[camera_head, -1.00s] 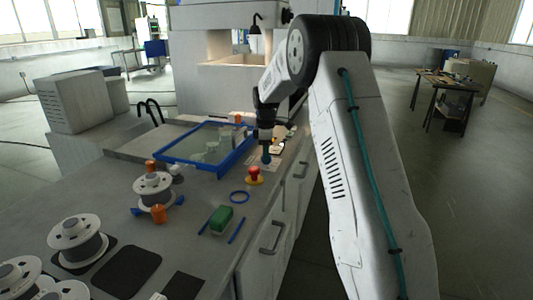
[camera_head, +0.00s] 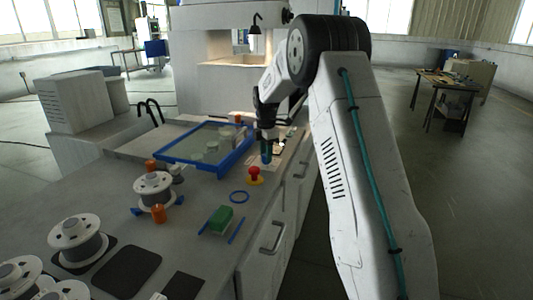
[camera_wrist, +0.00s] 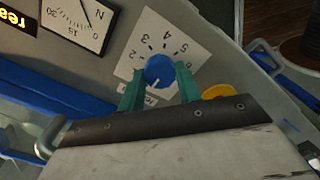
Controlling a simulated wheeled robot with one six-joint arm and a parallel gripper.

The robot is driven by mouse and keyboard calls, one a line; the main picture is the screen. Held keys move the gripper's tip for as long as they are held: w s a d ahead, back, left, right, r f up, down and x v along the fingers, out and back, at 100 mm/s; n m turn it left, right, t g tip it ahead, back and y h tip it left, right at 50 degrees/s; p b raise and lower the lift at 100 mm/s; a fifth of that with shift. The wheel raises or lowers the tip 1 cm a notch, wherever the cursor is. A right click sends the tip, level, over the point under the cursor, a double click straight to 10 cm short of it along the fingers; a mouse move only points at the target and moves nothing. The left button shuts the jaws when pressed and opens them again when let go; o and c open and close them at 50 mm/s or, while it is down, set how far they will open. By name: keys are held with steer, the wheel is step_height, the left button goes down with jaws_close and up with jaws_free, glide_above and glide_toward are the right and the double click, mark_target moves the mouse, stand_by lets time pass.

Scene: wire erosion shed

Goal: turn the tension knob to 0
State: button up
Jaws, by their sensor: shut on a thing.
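The tension knob (camera_wrist: 159,71) is a round blue knob on a white dial card (camera_wrist: 128,69) with black numbers, in the wrist view. Figures from 2 to 6 can be read around its far side. A pale line on the knob points down toward the near side, between the fingers. The 0 mark cannot be made out; the left finger covers part of the card. My gripper (camera_wrist: 159,87) has its green fingers on either side of the knob and is shut on it. In the head view my gripper (camera_head: 266,160) reaches down to the bench near its right edge; the knob is hidden there.
A red button (camera_head: 254,171) on a yellow base stands just in front of my gripper. A blue-framed glass tray (camera_head: 222,171) lies close on the left. A gauge (camera_wrist: 80,20) sits beside the dial.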

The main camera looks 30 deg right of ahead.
steer(key=shift+w+d+r, duration=0.1)
steer(key=shift+w+r, duration=0.1)
steer(key=o, duration=0.8)
steer(key=shift+c, duration=0.2)
steer(key=shift+o, duration=1.2)
steer(key=shift+f, duration=0.15)
steer(key=shift+s, duration=0.1)
step_height(320, 180, up, 8)
steer(key=shift+f, duration=0.1)
